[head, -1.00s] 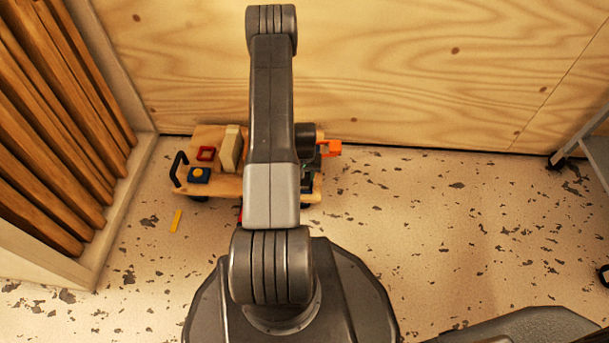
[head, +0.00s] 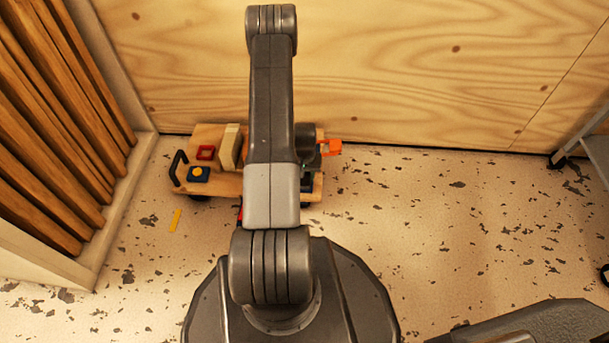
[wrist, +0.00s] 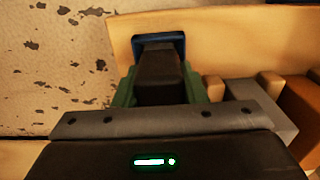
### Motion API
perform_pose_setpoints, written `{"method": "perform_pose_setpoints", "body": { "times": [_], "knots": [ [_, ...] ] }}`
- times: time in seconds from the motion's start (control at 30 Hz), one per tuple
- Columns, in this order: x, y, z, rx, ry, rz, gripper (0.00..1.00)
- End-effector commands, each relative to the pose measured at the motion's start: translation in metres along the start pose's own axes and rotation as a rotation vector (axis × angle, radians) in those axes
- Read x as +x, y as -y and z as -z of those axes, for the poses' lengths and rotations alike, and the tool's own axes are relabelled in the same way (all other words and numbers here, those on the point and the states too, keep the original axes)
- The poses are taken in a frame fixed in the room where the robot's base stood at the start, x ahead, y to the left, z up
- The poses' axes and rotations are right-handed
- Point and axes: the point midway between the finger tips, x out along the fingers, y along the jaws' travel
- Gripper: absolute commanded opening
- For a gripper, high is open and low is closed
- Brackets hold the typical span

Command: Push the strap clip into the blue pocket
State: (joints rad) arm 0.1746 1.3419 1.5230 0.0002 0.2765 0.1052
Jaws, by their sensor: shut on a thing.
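In the wrist view my gripper (wrist: 160,90) has its green fingers on both sides of a dark block, which I take to be the strap clip (wrist: 160,68), and is shut on it. The clip's far end meets the blue pocket (wrist: 140,41), whose blue rim shows around that end. How deep the clip sits in the pocket cannot be told. In the head view my arm hides most of the gripper and the clip.
A yellow strip (head: 175,220) lies on the floor. A plywood wall (head: 400,70) stands close behind.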

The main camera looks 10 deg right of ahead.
Motion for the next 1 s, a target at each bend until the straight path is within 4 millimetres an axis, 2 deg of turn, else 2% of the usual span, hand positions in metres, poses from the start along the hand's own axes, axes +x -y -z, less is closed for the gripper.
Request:
{"method": "perform_pose_setpoints", "body": {
  "times": [0.2,0.23,0.33,0.37,0.67,1.0],
  "knots": [
    [0.003,0.0,0.0,0.0,0.0,0.0,0.14],
    [0.003,0.0,0.0,0.0,0.0,0.0,0.42],
    [0.002,0.0,0.0,0.0,0.0,0.0,0.61],
    [0.002,0.0,0.0,0.0,0.0,0.0,0.63],
    [0.002,0.0,0.0,0.0,0.0,0.0,0.63],
    [-0.019,0.0,0.0,0.0,0.0,0.0,0.63]
  ]
}}
